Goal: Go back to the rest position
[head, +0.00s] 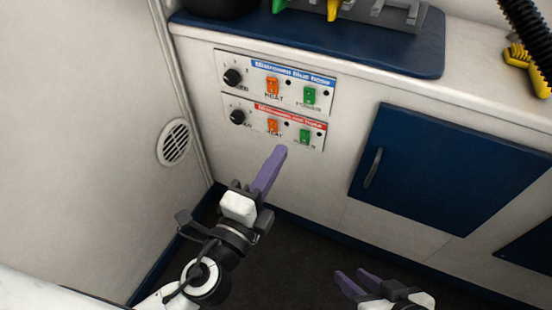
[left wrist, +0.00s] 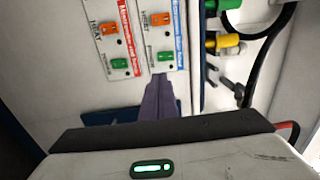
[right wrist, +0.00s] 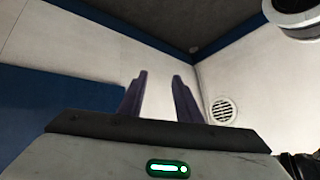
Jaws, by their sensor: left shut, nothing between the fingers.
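My left gripper (head: 279,152) is shut and empty, its purple fingers together. In the head view its tips show just below the lower control panel (head: 258,121) with the red label; I cannot tell whether they touch. In the left wrist view the shut fingers (left wrist: 160,82) point at the panels. My right gripper (head: 350,276) is low at the bottom right of the head view, over the dark floor. Its two purple fingers stand apart with nothing between them, as the right wrist view (right wrist: 159,82) also shows.
The upper panel (head: 275,82) has a blue label; both panels carry a knob, an orange switch and a green switch. A blue cabinet door (head: 450,170) is to the right. A blue-topped counter (head: 300,35) is above. A round vent (head: 174,142) is on the left wall.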

